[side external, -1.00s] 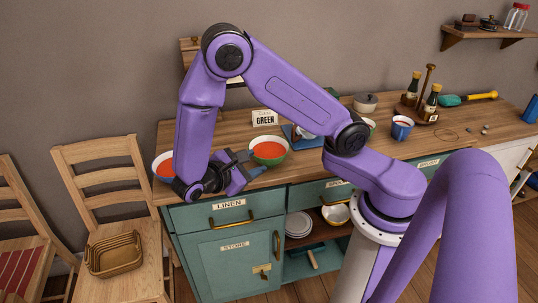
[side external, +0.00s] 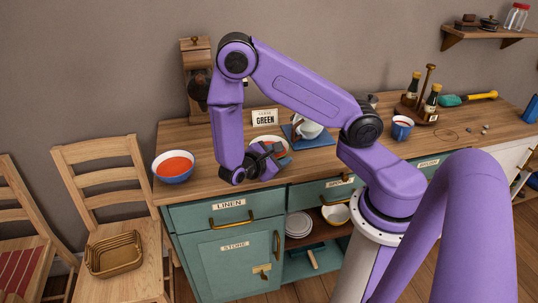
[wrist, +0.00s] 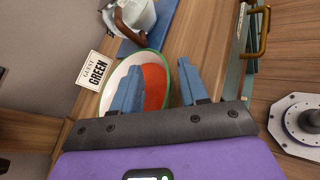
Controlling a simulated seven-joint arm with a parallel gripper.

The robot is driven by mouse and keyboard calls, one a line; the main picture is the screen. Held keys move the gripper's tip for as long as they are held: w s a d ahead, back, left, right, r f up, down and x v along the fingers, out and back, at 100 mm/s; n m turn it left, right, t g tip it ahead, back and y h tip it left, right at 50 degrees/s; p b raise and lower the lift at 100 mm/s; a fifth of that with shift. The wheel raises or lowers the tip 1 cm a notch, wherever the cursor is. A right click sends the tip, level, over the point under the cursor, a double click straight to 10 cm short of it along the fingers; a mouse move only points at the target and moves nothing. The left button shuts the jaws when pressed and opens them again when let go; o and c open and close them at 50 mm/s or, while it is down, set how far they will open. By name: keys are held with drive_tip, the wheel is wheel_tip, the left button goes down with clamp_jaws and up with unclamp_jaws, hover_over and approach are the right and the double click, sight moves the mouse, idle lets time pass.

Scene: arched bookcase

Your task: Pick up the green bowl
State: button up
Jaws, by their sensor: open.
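The green bowl (wrist: 154,86) has a white inside, a green rim and orange-red contents. It stands on the wooden counter beside the GUEST GREEN card. In the side view the bowl (side external: 275,143) is largely hidden behind my gripper (side external: 276,158). In the wrist view my gripper (wrist: 160,65) is open, with blue fingers. Its left finger overlaps the inside of the bowl and its right finger shows outside the rim, over the counter. The bowl's right rim appears between them. I cannot tell whether either finger touches the bowl.
A blue bowl (side external: 174,167) with orange-red contents stands at the counter's left end. The GUEST GREEN card (side external: 265,117) is behind the green bowl. A blue mat (side external: 318,141) with a pale vessel lies to the right. A blue mug (side external: 401,127) stands farther right.

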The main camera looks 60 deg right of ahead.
drive_tip(key=shift+d+f, duration=0.15)
drive_tip(key=shift+d, duration=0.25)
clamp_jaws()
